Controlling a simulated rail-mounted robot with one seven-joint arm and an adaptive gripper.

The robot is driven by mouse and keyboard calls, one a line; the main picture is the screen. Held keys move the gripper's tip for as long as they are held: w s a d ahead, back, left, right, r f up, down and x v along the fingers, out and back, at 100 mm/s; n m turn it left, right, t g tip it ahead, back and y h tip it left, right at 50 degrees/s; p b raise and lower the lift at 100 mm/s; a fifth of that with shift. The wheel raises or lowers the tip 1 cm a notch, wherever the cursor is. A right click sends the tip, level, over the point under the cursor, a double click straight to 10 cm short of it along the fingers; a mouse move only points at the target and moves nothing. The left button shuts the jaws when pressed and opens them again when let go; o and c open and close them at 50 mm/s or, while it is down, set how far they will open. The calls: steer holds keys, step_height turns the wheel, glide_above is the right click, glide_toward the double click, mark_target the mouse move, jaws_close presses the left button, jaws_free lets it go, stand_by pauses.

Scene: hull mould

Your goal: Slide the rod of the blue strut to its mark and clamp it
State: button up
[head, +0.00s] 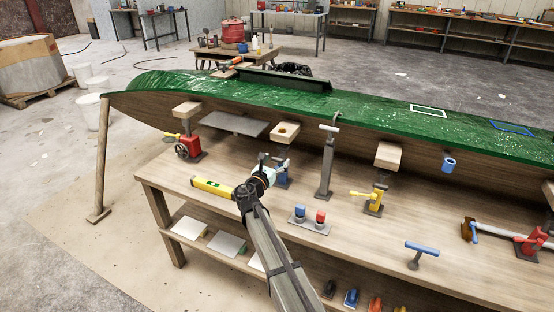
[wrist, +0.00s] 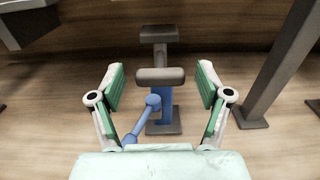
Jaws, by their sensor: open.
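The blue strut (wrist: 164,107) stands on a dark foot plate in the middle of the wrist view, with a grey crossbar (wrist: 160,76) and a second grey piece above it. Its blue lever (wrist: 141,122) with a round knob slants toward me at lower left. My gripper (wrist: 160,86) is open, its green-padded fingers either side of the crossbar in the picture; I cannot see either touching it. In the head view my gripper (head: 268,166) partly hides the blue strut (head: 284,179) under the hull. I cannot make out the rod's mark.
The green hull (head: 370,104) hangs over the wooden bench (head: 330,215). A taller grey strut (head: 326,170) stands close on the right.

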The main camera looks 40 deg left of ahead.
steer(key=shift+w+a, duration=0.15)
steer(key=shift+w, duration=0.4)
jaws_close()
steer(key=shift+r+p, duration=0.8)
steer(key=shift+r, duration=1.2)
jaws_free()
steer(key=shift+r, duration=0.1)
